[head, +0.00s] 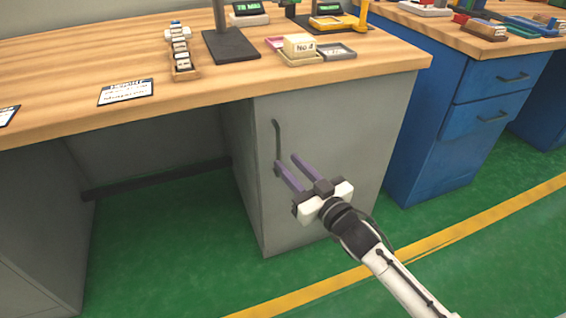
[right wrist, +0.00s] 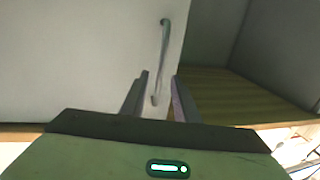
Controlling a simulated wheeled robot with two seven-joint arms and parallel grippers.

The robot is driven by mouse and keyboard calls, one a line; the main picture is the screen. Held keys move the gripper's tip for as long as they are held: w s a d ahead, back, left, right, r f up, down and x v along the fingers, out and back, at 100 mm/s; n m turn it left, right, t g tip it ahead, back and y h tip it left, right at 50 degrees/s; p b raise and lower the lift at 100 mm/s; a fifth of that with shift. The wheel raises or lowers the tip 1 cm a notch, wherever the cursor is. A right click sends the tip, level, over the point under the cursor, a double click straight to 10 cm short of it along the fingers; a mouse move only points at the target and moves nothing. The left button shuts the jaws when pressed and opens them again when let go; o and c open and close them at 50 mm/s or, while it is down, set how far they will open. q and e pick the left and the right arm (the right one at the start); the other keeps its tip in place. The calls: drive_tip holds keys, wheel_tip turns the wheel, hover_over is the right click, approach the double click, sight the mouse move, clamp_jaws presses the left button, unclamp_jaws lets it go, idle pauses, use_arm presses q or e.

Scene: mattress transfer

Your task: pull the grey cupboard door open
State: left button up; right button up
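The grey cupboard door (head: 330,120) is under the right end of the wooden workbench and looks closed. Its dark vertical bar handle (head: 277,140) is near the door's left edge. My right gripper (head: 286,161) is in front of the door, with its purple fingers apart near the handle's lower end. In the right wrist view the handle (right wrist: 163,55) hangs down the pale door (right wrist: 80,60), its lower end showing between the open fingers (right wrist: 158,88). I cannot tell whether the fingers touch it. My left gripper is not in view.
The wooden benchtop (head: 210,110) overhangs the door and carries a label card (head: 126,92), small blocks and a dark stand (head: 230,45). A blue drawer cabinet (head: 440,130) stands to the right. The green floor (head: 170,240) in front is clear, with a yellow line (head: 300,293).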

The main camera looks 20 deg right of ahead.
sight(280, 155)
drive_tip(key=shift+b+x, duration=0.4)
drive_tip(key=shift+x, duration=1.5)
clamp_jaws()
